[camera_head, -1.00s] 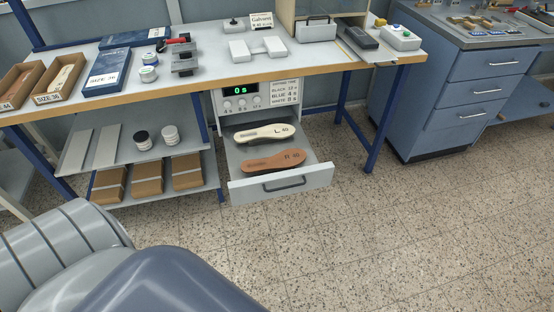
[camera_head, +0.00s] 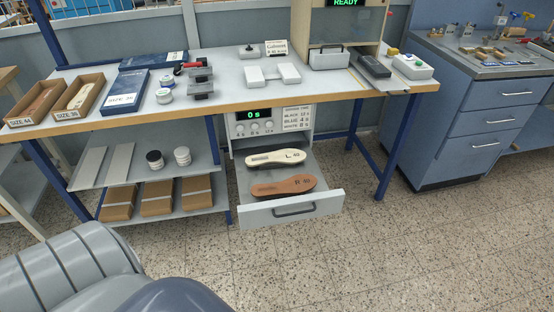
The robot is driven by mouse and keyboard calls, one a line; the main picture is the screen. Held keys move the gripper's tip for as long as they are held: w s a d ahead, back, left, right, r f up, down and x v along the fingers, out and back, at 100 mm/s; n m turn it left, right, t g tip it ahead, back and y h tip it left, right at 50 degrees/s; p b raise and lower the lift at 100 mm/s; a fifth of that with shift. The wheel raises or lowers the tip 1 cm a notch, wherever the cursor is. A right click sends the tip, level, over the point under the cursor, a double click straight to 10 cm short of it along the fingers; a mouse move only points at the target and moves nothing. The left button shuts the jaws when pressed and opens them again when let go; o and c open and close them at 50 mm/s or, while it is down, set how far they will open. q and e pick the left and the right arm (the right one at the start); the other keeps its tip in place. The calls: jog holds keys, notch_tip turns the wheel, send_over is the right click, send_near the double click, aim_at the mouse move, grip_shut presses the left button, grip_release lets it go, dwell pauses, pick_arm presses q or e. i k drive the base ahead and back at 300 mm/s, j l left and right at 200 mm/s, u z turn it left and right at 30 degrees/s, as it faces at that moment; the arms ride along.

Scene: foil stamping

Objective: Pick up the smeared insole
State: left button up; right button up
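A cream insole (camera_head: 275,158) marked L lies in the open drawer (camera_head: 325,196) under the table. A brown insole (camera_head: 284,187) marked R lies in front of it, nearer the drawer handle. Both lie flat with toes to the right, and each has a dark mark near its heel. The marks are too small to tell which one is smeared. Neither of my grippers is in view.
The drawer unit has a display (camera_head: 254,114) reading 0 s and a settings label. The worktable (camera_head: 225,95) above holds boxes, jars, blocks and a press. A lower shelf (camera_head: 185,206) stands left of the drawer. The floor (camera_head: 400,250) in front is clear.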

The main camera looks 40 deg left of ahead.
aim_at(299, 184)
jog(key=i+u, duration=0.1)
jog(key=u, duration=0.3)
jog(key=i+l+u, duration=0.1)
jog(key=u, duration=0.25)
jog(key=l+u, duration=0.1)
jog(key=u, duration=0.3)
jog(key=i+l+u, duration=0.15)
jog(key=u, duration=0.2)
